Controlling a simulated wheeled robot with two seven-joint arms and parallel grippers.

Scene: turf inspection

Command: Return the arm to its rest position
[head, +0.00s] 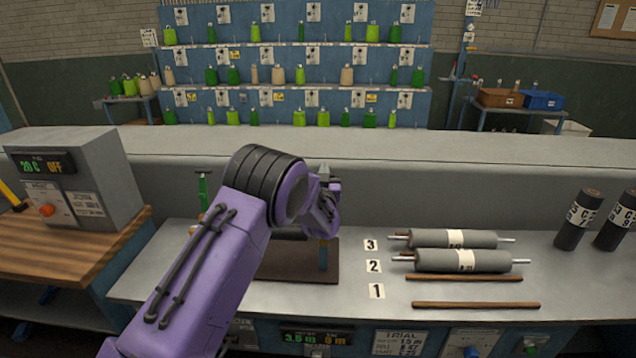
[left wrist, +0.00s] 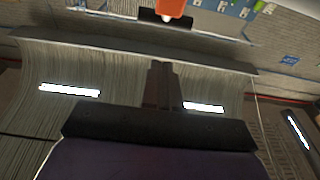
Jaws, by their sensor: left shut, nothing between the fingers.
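My left arm, purple with black bands, reaches up from the bottom left in the head view and bends at a joint above the bench. My left gripper (left wrist: 161,70) shows in the left wrist view with its dark fingers together and nothing between them. In the head view its fingers are mostly hidden behind the arm. The arm covers part of a dark brown board (head: 300,268) on the bench. My right arm and gripper are not in view.
The metal bench (head: 560,275) holds two grey rollers (head: 455,239) (head: 462,261), two brown rods (head: 475,305) (head: 465,277) and two black cylinders (head: 578,220) (head: 615,222). A grey control box (head: 95,175) reading OFF stands left. Behind a low wall (head: 480,150) is a bottle rack (head: 290,55).

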